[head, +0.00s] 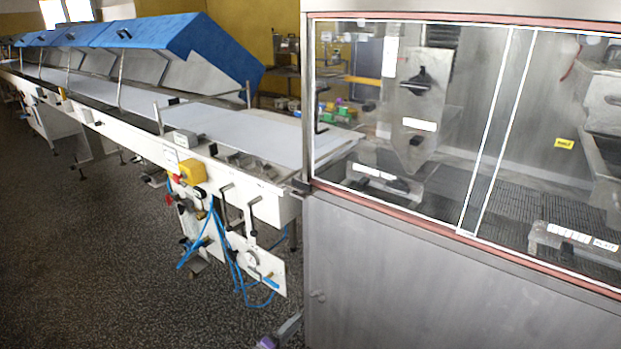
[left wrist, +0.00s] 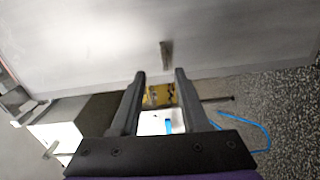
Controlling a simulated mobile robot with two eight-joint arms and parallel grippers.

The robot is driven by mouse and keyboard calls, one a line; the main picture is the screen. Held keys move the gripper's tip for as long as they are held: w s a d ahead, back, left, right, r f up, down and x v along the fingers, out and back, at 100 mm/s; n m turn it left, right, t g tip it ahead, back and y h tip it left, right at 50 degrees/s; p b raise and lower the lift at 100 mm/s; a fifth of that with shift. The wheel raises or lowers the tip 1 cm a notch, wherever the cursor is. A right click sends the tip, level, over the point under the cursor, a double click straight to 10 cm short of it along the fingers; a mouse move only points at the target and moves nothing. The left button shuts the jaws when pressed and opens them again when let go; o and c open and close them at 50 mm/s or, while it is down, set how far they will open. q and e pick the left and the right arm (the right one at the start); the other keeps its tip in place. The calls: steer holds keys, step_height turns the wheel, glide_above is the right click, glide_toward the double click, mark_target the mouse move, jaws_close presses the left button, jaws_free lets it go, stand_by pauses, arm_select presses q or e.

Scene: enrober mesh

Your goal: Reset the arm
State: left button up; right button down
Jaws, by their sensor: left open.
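My left gripper (head: 286,331) shows small at the bottom edge of the head view, beside the lower steel panel of the enrober cabinet (head: 420,285). In the left wrist view its two dark fingers (left wrist: 160,73) are apart with nothing held between them. A plain metal panel (left wrist: 90,40) fills the upper part of that view. A small metal latch (left wrist: 166,54) on it shows just beyond the fingertips. I cannot tell whether the fingers touch anything. Most of the left arm is outside the head view. My right gripper is in neither view.
A long white conveyor (head: 215,118) with blue hoods (head: 150,35) runs from the cabinet to the back left. A yellow switch box (head: 192,171) and loose blue hoses (head: 235,270) hang at its near end. The speckled floor (head: 90,250) is clear at the left.

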arm_select(q)
steer(key=s+d+r+m+g+y, duration=0.15)
steer(key=s+r+m+g, duration=0.45)
steer(key=s+r, duration=0.75)
steer(key=s+a+m+g+y, duration=0.2)
steer(key=s+a+y, duration=0.3)
steer(key=s, duration=0.8)
steer(key=s+a+m+g+y, duration=0.2)
steer(key=s+a+y, duration=0.2)
steer(key=s+a, duration=0.7)
steer(key=s+d+r+t+p, duration=0.1)
steer(key=d+r+p, duration=0.2)
steer(key=r+p, duration=1.7)
step_height(320, 180, up, 4)
steer(key=shift+s+f, duration=0.2)
steer(key=shift+f, duration=0.05)
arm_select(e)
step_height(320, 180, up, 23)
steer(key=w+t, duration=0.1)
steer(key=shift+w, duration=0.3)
